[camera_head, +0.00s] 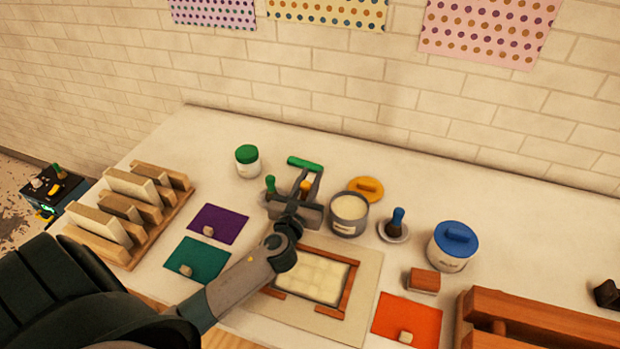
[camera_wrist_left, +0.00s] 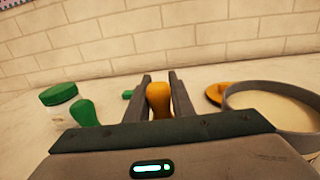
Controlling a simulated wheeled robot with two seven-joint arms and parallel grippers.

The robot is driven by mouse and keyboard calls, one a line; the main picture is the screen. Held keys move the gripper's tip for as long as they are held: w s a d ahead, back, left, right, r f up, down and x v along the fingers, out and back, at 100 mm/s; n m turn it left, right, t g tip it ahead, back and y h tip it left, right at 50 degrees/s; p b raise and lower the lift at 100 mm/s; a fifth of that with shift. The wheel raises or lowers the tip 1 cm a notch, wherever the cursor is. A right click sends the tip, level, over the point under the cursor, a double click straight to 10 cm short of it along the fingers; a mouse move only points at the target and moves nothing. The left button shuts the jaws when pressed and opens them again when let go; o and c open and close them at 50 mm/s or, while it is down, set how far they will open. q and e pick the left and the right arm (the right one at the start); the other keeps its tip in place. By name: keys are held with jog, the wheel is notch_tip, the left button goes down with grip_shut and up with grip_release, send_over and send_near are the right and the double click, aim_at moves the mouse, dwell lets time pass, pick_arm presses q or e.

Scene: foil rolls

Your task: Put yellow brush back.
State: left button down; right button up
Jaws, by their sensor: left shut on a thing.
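My left gripper (camera_head: 304,190) is shut on the yellow brush (camera_head: 306,186). In the left wrist view, the brush's rounded yellow-orange handle (camera_wrist_left: 159,98) stands upright between the two fingers (camera_wrist_left: 161,88); its lower end is hidden by the gripper. An open grey pot (camera_head: 349,222) with cream contents stands just right of the gripper, and its rim shows in the left wrist view (camera_wrist_left: 285,97). Its yellow lid (camera_head: 369,186) lies behind it. My right gripper cannot be made out.
A green-handled brush (camera_head: 270,184) is close left of the gripper. A blue-handled brush (camera_head: 397,219) stands in a saucer (camera_head: 393,236), near a blue-lidded jar (camera_head: 452,247). A framed panel (camera_head: 320,275) lies in front.

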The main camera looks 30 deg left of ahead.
pick_arm(q)
jog(key=shift+f, duration=0.1)
dwell(0.7)
jog(key=shift+f+b, duration=0.4)
jog(key=shift+f, duration=0.1)
dwell(0.5)
jog(key=c, duration=1.5)
grip_release()
jog(key=o, duration=0.5)
jog(key=shift+r, duration=0.1)
jog(key=shift+r+p, duration=0.9)
jog(key=shift+p, duration=0.2)
notch_tip(320, 180, up, 7)
jog(key=p, duration=0.7)
jog(key=shift+p, duration=0.3)
